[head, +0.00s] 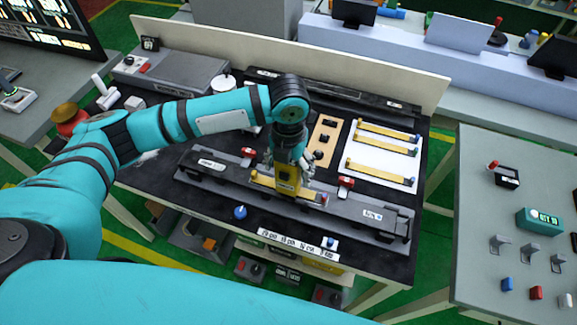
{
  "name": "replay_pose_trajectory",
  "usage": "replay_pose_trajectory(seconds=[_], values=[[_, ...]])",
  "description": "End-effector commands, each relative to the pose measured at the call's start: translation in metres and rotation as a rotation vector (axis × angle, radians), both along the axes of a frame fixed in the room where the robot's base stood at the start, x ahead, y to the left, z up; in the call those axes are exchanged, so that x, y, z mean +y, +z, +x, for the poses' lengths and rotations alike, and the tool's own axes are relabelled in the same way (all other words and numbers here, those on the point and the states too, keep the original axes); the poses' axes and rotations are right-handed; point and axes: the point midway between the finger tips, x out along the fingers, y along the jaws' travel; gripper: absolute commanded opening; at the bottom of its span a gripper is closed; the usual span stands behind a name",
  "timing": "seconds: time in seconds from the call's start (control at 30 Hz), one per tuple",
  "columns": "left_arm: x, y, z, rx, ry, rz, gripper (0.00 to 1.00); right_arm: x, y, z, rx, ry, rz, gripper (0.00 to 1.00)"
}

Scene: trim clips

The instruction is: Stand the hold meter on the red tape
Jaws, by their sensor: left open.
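My left gripper (288,172) points down over the fixture in the middle of the dark bench, its fingers open. A yellow block with a dark face (287,182) stands between or just under the fingers, at a long yellow strip (262,180) on the grey fixture; I cannot tell whether they touch it. This block may be the hold meter, but a teal box with a lit display (540,221) on the right-hand table also looks like a meter. I cannot make out red tape in this view. My right gripper is not in view.
Red clamps (346,183) sit on the grey fixture rail (375,212). A white tray (378,165) with yellow strips lies behind it to the right. A blue knob (240,212) is at the front. The right-hand table (480,205) has hooks and coloured blocks. A low wall (400,75) backs the bench.

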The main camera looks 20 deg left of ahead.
Motion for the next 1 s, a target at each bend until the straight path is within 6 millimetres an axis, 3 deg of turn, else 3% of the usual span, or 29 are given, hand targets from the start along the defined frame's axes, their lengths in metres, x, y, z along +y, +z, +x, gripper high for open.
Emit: replay_pose_trajectory(seconds=[0.17,0.6,0.8,1.0], values=[[0.000,0.016,0.001,-0.004,0.000,-0.001,0.80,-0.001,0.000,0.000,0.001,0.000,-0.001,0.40],[0.000,0.103,0.001,-0.005,-0.001,-0.001,0.80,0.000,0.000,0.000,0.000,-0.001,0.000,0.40],[0.000,0.119,0.000,-0.002,0.000,0.000,0.80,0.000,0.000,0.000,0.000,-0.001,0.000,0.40],[0.000,0.120,0.000,-0.001,0.000,-0.001,0.80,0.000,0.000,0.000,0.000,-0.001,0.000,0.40]])
